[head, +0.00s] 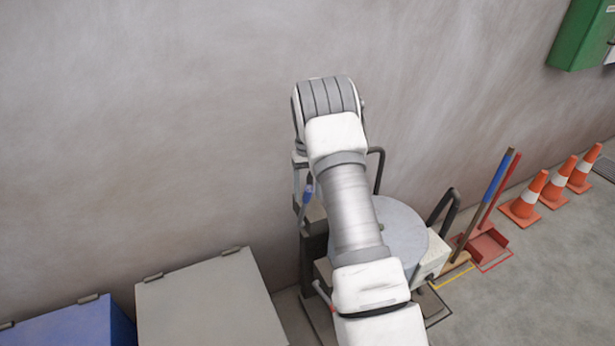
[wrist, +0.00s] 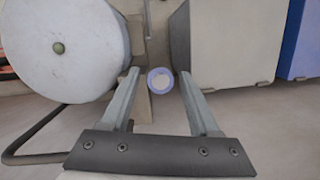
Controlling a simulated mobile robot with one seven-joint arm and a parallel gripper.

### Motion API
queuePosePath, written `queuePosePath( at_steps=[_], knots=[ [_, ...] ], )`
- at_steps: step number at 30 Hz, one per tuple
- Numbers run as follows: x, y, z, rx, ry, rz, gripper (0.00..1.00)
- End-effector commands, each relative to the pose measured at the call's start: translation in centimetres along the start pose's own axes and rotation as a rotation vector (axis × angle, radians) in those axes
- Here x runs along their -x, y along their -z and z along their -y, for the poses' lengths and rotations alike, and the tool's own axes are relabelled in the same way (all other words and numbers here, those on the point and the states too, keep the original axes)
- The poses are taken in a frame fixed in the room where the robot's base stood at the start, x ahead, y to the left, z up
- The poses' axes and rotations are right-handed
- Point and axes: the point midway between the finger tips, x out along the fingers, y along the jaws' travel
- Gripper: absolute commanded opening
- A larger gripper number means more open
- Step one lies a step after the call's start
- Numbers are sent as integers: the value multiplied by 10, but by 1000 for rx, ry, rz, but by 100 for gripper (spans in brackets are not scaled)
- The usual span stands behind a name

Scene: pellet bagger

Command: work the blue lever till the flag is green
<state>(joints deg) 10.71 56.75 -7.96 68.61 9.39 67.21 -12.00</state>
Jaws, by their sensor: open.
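The blue lever grip (head: 308,193) shows in the head view just left of my arm, beside the bagger. In the wrist view the blue lever (wrist: 160,81) is seen end-on as a blue ring with a pale centre. My gripper (wrist: 158,76) is open, with one finger on each side of the lever end. Clear gaps show on both sides, and I cannot tell how deep the lever is between the fingers. In the head view my arm hides most of the gripper. I cannot make out the flag in either view.
The bagger's round grey lid (head: 403,235) stands right of my arm, with black bars (head: 443,211) near it. A grey bin (head: 205,300) and a blue bin (head: 70,327) are at lower left. A broom, dustpan and orange cones (head: 525,198) stand at right. The wall is behind.

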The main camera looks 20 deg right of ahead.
Motion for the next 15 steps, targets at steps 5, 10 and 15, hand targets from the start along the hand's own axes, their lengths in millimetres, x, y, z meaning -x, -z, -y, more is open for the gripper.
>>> queuePosePath(
  at_steps=[5,10,15],
  knots=[
    [24,2,-1,0,-1,-7,62],
    [65,2,0,0,0,-8,62],
    [108,1,0,0,-1,-7,62]
  ],
)
